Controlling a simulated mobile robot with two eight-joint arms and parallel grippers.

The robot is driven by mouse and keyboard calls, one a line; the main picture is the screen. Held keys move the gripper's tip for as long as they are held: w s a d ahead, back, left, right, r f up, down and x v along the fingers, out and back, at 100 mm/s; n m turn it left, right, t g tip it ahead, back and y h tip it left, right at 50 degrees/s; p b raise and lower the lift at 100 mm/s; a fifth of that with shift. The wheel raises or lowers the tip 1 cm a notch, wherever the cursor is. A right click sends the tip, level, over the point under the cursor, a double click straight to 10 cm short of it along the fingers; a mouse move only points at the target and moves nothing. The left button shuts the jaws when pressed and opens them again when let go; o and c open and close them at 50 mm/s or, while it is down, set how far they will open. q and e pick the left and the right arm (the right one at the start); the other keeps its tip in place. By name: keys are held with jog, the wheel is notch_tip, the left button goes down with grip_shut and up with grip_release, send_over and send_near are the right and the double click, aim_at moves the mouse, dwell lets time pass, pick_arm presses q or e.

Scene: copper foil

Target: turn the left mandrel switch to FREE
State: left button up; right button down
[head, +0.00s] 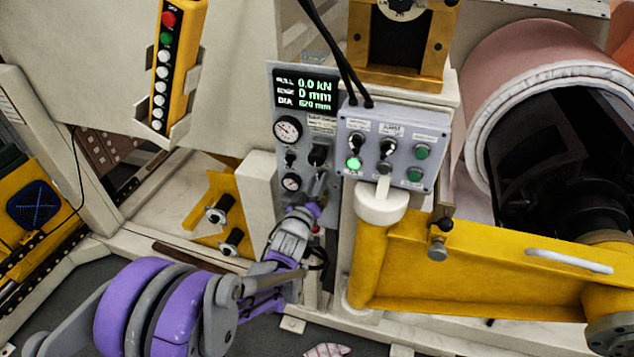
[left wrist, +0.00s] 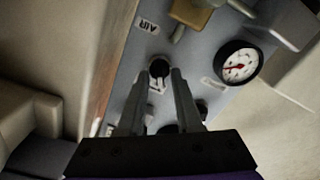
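My left gripper (head: 318,186) is in front of the lower part of the grey gauge panel (head: 274,92). In the left wrist view its two fingers (left wrist: 158,74) are apart, with a small black switch (left wrist: 159,67) showing between their tips. I cannot tell whether they touch it. In the head view the gripper covers that area. A larger black knob (head: 319,153) sits just above the gripper. The grey control box (head: 398,117) to the right carries two black rotary switches, a left one (head: 354,142) and a right one (head: 388,147). The switch labels are too small to read. My right gripper is not in view.
A round gauge (left wrist: 238,66) lies beside the fingers in the left wrist view. A yellow arm (head: 470,265) with a white-capped post (head: 381,206) stands right of my gripper. A yellow button pendant (head: 178,65) hangs at upper left. Black cables run down to the control box.

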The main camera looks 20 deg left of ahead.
pick_arm(q)
jog(key=shift+m, duration=0.4)
grip_shut()
jog(key=m, duration=0.4)
jog(key=shift+d+m+b, duration=0.15)
jog(key=shift+m+b, duration=0.15)
jog(key=shift+b, duration=0.1)
jog(key=m, duration=0.6)
jog(key=shift+d, duration=0.1)
jog(key=shift+m, duration=0.4)
jog(key=o, duration=0.6)
grip_release()
jog(key=shift+s, duration=0.15)
